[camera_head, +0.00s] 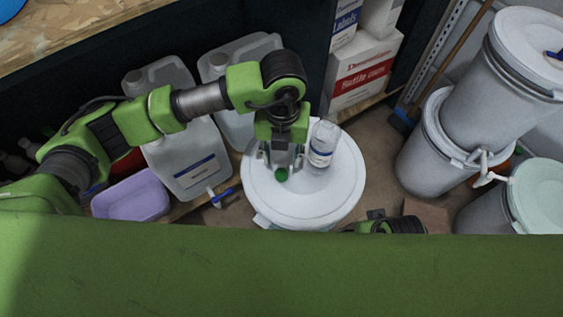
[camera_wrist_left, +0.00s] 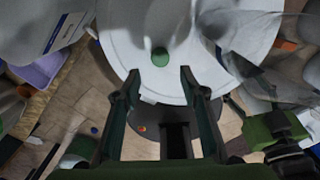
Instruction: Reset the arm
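My left gripper (camera_head: 281,162) points down over the white drum lid (camera_head: 325,200). In the left wrist view its fingers (camera_wrist_left: 159,74) are spread apart with nothing between them. A small green cap (camera_head: 281,175) is on the lid by the fingertips; in the wrist view it shows just beyond them (camera_wrist_left: 160,57). A clear bottle (camera_head: 322,146) with a white and blue label stands on the lid, right of the left gripper. Part of my right arm shows at the lower right of the drum, mostly hidden by my green body; its fingers cannot be made out.
White jugs (camera_head: 188,158) and a lilac tub (camera_head: 131,197) stand left of the drum. Cartons (camera_head: 365,70) are behind it. Stacked grey drums (camera_head: 497,85) and a drum with a pale green lid (camera_head: 540,190) stand at the right. Some floor between is clear.

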